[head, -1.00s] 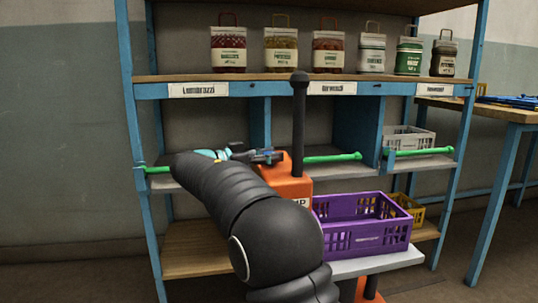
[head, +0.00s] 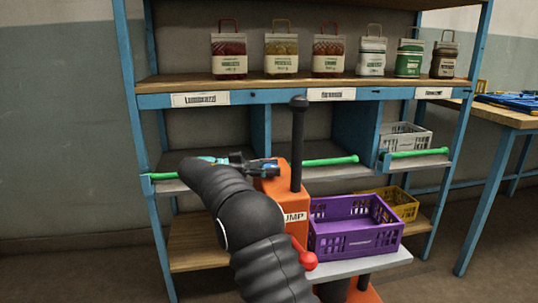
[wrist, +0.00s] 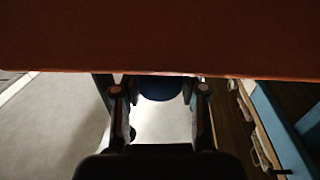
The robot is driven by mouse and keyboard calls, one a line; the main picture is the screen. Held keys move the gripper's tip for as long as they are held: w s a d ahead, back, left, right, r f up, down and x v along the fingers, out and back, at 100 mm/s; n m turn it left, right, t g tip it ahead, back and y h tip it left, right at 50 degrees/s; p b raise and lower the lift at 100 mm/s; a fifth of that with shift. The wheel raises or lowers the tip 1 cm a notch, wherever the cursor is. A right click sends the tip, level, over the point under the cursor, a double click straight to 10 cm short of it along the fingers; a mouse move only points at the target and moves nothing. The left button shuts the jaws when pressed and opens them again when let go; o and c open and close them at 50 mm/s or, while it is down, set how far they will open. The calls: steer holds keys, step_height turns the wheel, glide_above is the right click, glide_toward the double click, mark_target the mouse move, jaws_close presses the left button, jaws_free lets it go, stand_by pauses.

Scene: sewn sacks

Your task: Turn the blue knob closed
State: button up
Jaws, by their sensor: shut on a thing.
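The blue knob (wrist: 160,89) shows as a dark blue round shape between my fingers in the wrist view, partly hidden under an orange-red surface. My gripper (wrist: 158,97) is shut on it, one finger on each side. In the head view my gripper (head: 262,164) is at the left top of the orange pump body (head: 294,222), and little of the knob can be told apart there. How far the knob is turned cannot be seen.
A black upright lever (head: 298,145) rises from the pump, and a red ball knob (head: 308,260) sits low at its front. A purple crate (head: 355,240) stands right of it on a pale platform. Behind is a blue shelf rack (head: 330,94) with green bars and several sacks.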

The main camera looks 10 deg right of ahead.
steer(key=shift+m+g+p, duration=0.3)
steer(key=shift+g+p, duration=0.2)
steer(key=shift+p, duration=0.45)
steer(key=o, duration=1.2)
steer(key=shift+d, duration=0.15)
steer(key=shift+c, duration=0.2)
